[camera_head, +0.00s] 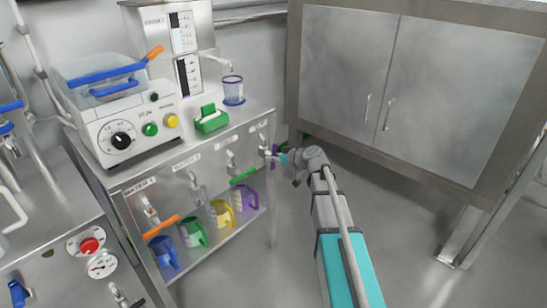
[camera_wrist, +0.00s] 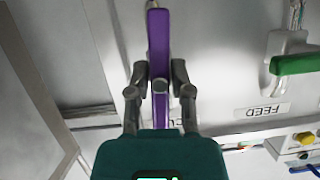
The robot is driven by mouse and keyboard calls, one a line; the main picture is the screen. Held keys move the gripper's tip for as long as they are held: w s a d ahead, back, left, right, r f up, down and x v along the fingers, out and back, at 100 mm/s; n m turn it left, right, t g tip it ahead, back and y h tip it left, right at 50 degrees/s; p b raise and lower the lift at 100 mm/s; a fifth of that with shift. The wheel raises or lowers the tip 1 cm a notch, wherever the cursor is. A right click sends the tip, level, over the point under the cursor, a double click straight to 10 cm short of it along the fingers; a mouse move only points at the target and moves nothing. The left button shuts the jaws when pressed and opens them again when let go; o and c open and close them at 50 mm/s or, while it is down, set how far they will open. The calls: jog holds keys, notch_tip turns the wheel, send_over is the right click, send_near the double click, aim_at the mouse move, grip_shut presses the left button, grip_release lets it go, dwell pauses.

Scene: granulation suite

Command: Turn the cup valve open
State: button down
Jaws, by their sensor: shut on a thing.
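The cup valve's purple handle (camera_wrist: 159,35) runs up and down through the middle of the wrist view. My gripper (camera_wrist: 160,78) has one finger on each side of it and is shut on it. Behind the gripper, a label starting "CU" is mostly hidden. In the head view, my gripper (camera_head: 282,157) is at the right end of the bench front, and only a small upright purple piece of the handle (camera_head: 274,151) shows there. The valve body is largely hidden by the gripper.
The feed valve's green handle (camera_wrist: 297,64) is beside the purple one; it also shows in the head view (camera_head: 243,176). Several coloured jugs, including a purple one (camera_head: 245,198), stand on the shelf below. A steel cabinet (camera_head: 400,90) is at the right. Floor between is clear.

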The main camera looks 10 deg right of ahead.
jog(key=shift+n+h, duration=0.3)
jog(key=shift+n, duration=0.1)
jog(key=shift+a, duration=0.1)
jog(key=c, duration=0.5)
grip_release()
jog(key=shift+c, duration=0.2)
jog(key=shift+r, duration=0.1)
